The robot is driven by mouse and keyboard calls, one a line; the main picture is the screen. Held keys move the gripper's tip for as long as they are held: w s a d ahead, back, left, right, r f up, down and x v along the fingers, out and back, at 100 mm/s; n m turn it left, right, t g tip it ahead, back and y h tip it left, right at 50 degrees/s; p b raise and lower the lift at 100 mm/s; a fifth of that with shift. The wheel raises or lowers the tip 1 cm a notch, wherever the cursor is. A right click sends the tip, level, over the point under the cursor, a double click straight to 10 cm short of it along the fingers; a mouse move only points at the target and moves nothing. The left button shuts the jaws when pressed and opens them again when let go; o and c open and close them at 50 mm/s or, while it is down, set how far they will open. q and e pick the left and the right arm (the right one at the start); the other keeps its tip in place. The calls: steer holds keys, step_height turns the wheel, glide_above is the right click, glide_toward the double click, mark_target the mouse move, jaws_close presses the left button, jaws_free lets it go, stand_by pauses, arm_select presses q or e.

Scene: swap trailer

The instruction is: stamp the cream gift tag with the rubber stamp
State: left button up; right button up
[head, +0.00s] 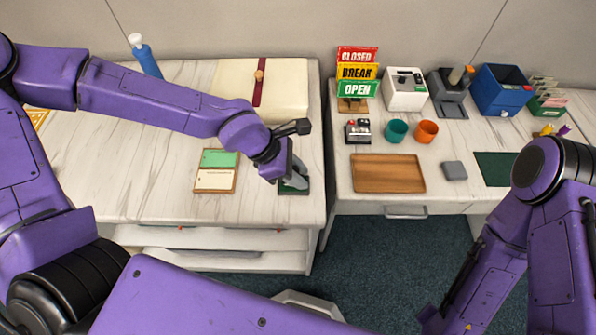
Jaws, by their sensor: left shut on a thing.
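A flat wooden holder (200,191) lies on the left marble-topped table. It carries a green card (219,159) in its far half and a cream tag (214,179) with a faint line of marks in its near half. My left gripper (296,183) points down over a dark green pad (293,191), right of the holder near the table's front edge. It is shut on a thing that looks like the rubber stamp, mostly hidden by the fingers. I cannot tell whether the stamp touches the pad. My right arm hangs low at the right, its gripper out of the picture.
A cream box with a red ribbon (283,90) and a blue bottle (147,60) stand behind. Across a gap, the right table holds a wooden tray (388,173), teal (396,131) and orange (427,131) cups, signs, machines and a blue bin (500,90).

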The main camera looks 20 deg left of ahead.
arm_select(q)
steer(key=shift+f, duration=0.35)
steer(key=shift+f, duration=0.1)
stand_by(1.6)
step_height(320, 180, up, 7)
steer(key=p, duration=0.8)
